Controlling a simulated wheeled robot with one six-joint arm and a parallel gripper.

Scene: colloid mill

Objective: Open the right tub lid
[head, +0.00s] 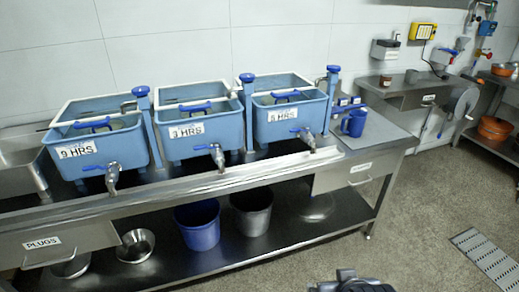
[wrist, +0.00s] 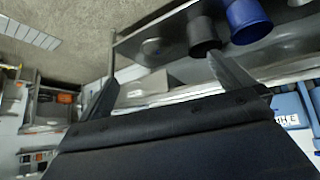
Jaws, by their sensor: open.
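The right tub (head: 275,125) is blue, labelled "6 HRS", and stands on the steel counter in the head view. Its lid (head: 290,99) lies across the top with a blue handle (head: 286,95). It looks closed. A labelled blue tub (wrist: 290,118) shows at the right of the wrist view, partly cut off.
The middle tub (head: 200,125) and left tub (head: 95,150) stand in a row to the left. Blue posts (head: 333,90) rise between tubs. Buckets (head: 198,225) sit on the lower shelf. The floor in front is clear.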

